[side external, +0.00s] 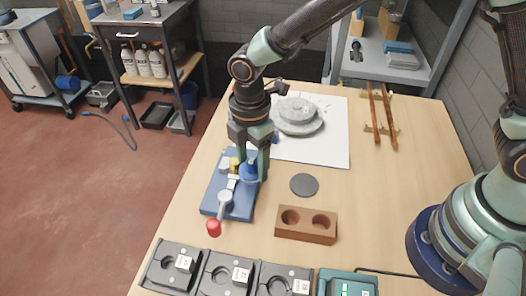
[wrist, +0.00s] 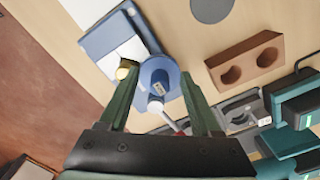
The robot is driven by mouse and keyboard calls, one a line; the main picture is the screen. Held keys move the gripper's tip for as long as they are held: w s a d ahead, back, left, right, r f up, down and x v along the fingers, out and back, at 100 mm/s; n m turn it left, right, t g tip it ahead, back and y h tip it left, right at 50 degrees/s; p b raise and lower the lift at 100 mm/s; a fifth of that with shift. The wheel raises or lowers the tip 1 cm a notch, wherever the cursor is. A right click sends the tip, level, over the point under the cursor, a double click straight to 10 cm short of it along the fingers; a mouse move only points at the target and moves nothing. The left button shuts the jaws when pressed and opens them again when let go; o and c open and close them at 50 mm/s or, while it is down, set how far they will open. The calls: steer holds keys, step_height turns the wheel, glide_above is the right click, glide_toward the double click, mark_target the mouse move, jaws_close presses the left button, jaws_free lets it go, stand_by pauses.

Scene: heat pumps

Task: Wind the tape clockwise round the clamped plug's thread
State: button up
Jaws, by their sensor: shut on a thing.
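The blue tape spool (wrist: 160,72) sits between the fingers of my gripper (wrist: 160,88) in the wrist view, and the gripper is shut on it. In the side view the spool (side external: 249,174) is at the fingertips of my gripper (side external: 254,168), low over the clamp's blue base (side external: 228,208). The brass plug (wrist: 126,70) is just left of the spool; in the side view the plug (side external: 234,164) is partly hidden. I cannot tell whether spool and plug touch, or whether any tape is on the thread. The clamp's red-tipped handle (side external: 214,228) points toward the front.
A brown block with two holes (side external: 306,223) and a dark grey disc (side external: 304,185) lie right of the clamp. Black fixtures (side external: 228,274) and a teal device (side external: 347,283) line the front. Grey round parts (side external: 297,113) sit on a white sheet behind. Copper pipes (side external: 383,115) lie back right.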

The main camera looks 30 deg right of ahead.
steer(key=shift+s+a, duration=0.15)
steer(key=shift+a, duration=0.75)
steer(key=shift+w+a, duration=0.2)
steer(key=shift+a, duration=0.65)
steer(key=shift+w+a, duration=0.6)
steer(key=shift+a, duration=0.2)
steer(key=shift+w+a, duration=0.45)
steer(key=shift+w, duration=0.4)
steer(key=shift+w+a, duration=0.1)
steer(key=shift+w, duration=0.8)
steer(key=shift+w+d, duration=0.2)
steer(key=shift+w, duration=0.75)
steer(key=shift+w+d, duration=0.55)
steer(key=shift+w, duration=0.2)
steer(key=shift+w+d, duration=0.5)
steer(key=shift+d, duration=0.35)
steer(key=shift+w+d, duration=0.15)
steer(key=shift+d, duration=0.7)
steer(key=shift+s+d, duration=0.25)
steer(key=shift+d, duration=0.7)
steer(key=shift+s+d, duration=0.6)
steer(key=shift+d, duration=0.25)
